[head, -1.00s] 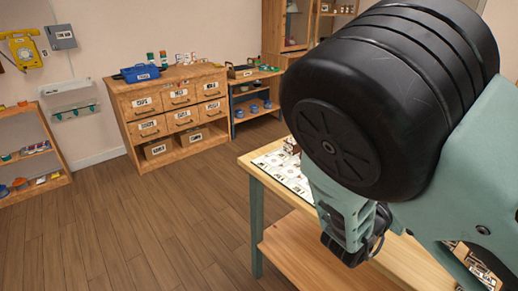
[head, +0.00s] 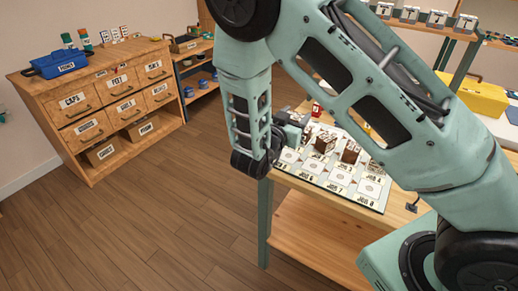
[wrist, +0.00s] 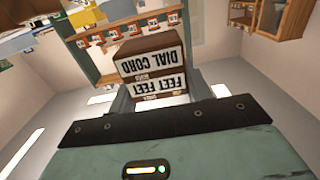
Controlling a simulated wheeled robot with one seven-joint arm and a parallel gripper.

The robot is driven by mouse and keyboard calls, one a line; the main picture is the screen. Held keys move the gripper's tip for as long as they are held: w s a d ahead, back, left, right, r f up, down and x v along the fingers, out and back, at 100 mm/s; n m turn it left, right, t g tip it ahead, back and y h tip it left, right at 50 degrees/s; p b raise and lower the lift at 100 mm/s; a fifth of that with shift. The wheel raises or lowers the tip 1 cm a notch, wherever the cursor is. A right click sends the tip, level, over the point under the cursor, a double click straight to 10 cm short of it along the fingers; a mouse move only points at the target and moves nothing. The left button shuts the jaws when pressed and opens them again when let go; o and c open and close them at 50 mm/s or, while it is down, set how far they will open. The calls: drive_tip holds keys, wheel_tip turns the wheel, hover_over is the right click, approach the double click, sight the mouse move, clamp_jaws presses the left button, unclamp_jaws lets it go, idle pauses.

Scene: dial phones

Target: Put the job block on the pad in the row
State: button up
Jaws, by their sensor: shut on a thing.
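In the wrist view, my gripper is shut on a brown job block (wrist: 152,60). Its white labels read "DIAL CORD" and "FEET FEET", upside down in that view. The mat has white pads in rows, with job numbers such as "JOB 4" and "JOB 7". Brown blocks (head: 350,152) show on the mat's far part; I cannot tell in the head view whether one of them is the held one. My arm hides part of the mat.
A red item (head: 316,109) stands near the mat's far edge. A yellow box (head: 470,97) is at the right. A drawer cabinet (head: 105,108) with a blue toolbox (head: 65,64) is at the left. The floor (head: 190,205) between is clear.

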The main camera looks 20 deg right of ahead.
drive_tip(key=f, duration=0.4)
drive_tip(key=shift+w+a+f, duration=0.2)
drive_tip(key=shift+w+f, duration=0.1)
drive_tip(key=shift+f, duration=0.05)
drive_tip(key=shift+f+p, duration=0.3)
drive_tip(key=shift+f, duration=2.3)
drive_tip(key=shift+f, duration=0.15)
drive_tip(key=o, duration=1)
